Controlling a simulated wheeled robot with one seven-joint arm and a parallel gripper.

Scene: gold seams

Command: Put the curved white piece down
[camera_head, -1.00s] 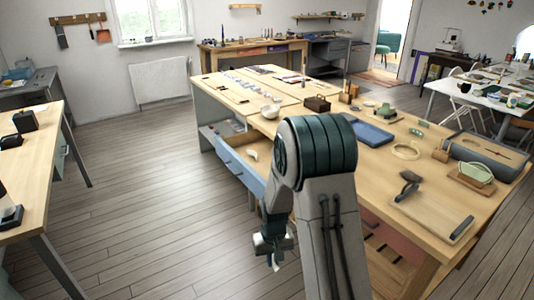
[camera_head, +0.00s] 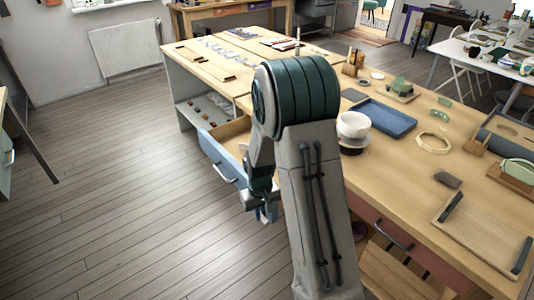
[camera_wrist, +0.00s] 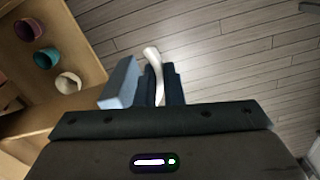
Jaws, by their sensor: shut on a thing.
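The curved white piece (camera_wrist: 152,58) is held between my gripper's fingers in the wrist view, its end sticking out beyond them. My gripper (camera_wrist: 159,82) is shut on it. In the head view my gripper (camera_head: 262,207) hangs low beside the bench front, near the open blue-fronted drawer (camera_head: 222,160); the piece cannot be made out there. A light-blue block-like part (camera_wrist: 121,84) lies close left of the fingers in the wrist view. The floor shows beyond the piece.
Small cups, including a teal one (camera_wrist: 46,58) and a white one (camera_wrist: 68,82), stand in a wooden compartment at left. The wooden bench (camera_head: 410,155) carries a blue tray (camera_head: 385,118), a white bowl (camera_head: 353,125) and a pale ring (camera_head: 433,143). Open floor (camera_head: 130,200) lies left.

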